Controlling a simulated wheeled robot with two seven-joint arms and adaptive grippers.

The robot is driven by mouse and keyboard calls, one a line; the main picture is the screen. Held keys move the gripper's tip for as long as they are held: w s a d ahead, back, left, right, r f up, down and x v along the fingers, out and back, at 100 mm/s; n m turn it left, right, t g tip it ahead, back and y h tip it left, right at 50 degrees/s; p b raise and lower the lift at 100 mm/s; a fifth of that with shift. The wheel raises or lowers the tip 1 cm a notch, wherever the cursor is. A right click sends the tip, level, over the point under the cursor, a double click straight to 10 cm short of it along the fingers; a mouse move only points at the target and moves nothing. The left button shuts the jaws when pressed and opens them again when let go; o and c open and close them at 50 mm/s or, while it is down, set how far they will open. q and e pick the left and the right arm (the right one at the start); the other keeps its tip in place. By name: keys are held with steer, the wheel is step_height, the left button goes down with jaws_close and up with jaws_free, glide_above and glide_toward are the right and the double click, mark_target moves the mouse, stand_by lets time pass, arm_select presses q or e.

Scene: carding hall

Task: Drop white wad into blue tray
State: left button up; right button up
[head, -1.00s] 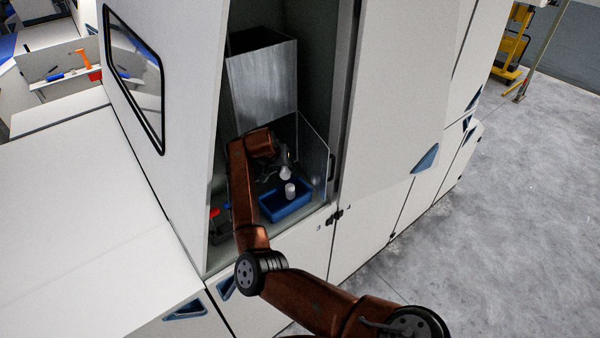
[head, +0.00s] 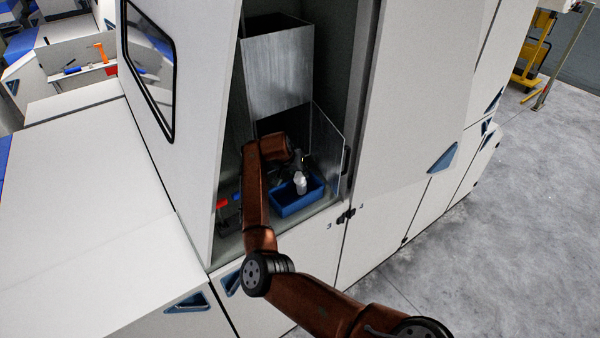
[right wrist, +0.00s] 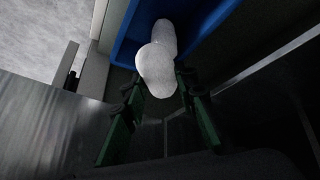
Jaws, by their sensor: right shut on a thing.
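The blue tray (head: 290,210) sits on the floor of the open machine bay in the head view, and its blue wall shows in the right wrist view (right wrist: 128,40). My right gripper (head: 299,173) is over the tray, pointing down. In the right wrist view, my right gripper (right wrist: 160,85) is shut on a white wad (right wrist: 155,72) between its fingertips. A second white piece (right wrist: 163,36) shows just beyond it, against the tray. In the head view the two white pieces overlap. I cannot tell whether they touch. My left gripper is not in view.
The bay is narrow, with a grey metal chute (head: 278,75) behind and a metal side panel (head: 328,145) right of the tray. A red-handled item (head: 222,203) lies left of my arm. White cabinet doors (head: 405,110) flank the opening.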

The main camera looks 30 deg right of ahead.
steer(key=o, duration=0.8)
steer(key=shift+o, duration=0.2)
steer(key=shift+a+r, duration=0.15)
steer(key=shift+r, duration=0.1)
steer(key=v, duration=0.7)
